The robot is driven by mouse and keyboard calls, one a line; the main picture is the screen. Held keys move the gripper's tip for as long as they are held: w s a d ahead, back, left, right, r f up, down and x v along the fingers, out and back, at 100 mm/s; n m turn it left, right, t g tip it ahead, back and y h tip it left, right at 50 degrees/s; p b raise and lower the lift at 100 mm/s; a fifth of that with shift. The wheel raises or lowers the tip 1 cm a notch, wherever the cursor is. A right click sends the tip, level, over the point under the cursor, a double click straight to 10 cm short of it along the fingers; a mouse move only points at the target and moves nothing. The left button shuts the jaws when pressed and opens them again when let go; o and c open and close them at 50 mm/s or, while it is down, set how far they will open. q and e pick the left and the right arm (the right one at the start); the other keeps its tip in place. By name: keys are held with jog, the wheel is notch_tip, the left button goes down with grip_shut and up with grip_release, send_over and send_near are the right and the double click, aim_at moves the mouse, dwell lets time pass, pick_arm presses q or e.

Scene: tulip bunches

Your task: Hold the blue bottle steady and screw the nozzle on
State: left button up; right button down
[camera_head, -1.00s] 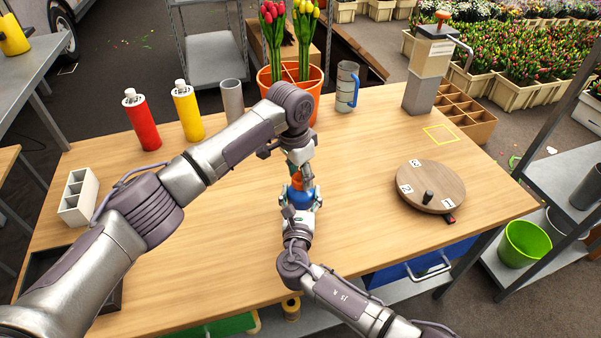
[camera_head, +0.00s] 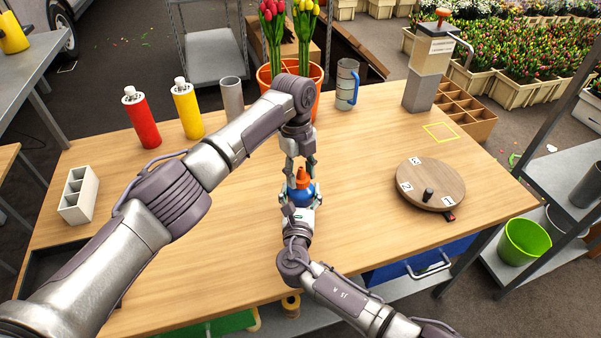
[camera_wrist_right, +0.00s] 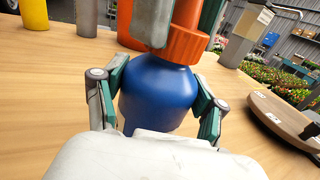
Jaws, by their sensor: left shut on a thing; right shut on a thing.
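The blue bottle (camera_head: 301,195) stands upright near the middle of the wooden table; its shoulder fills the middle of the right wrist view (camera_wrist_right: 158,92). My right gripper (camera_head: 298,203) is shut on the bottle, with a finger on each side in the right wrist view (camera_wrist_right: 158,98). The orange nozzle (camera_head: 302,179) sits on top of the bottle, and its ribbed collar (camera_wrist_right: 180,46) meets the shoulder. My left gripper (camera_head: 301,166) points down from above, shut on the nozzle's upper part. Its fingers partly hide the nozzle. I cannot tell how tight the thread is.
A red bottle (camera_head: 142,120), a yellow bottle (camera_head: 187,110) and a grey cylinder (camera_head: 232,100) stand behind left. A tulip pot (camera_head: 315,95) and a blue-handled jug (camera_head: 346,85) stand at the back. A round wooden board (camera_head: 432,180) lies right. The table around the bottle is clear.

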pick_arm(q)
jog(key=m, duration=0.7)
jog(key=shift+d+y, duration=0.1)
jog(key=shift+y, duration=0.3)
jog(key=m, duration=0.4)
jog(key=shift+y, duration=0.3)
jog(key=o, duration=0.8)
jog(key=shift+r, duration=0.1)
jog(key=shift+r, duration=2.2)
jog(key=shift+c, duration=0.3)
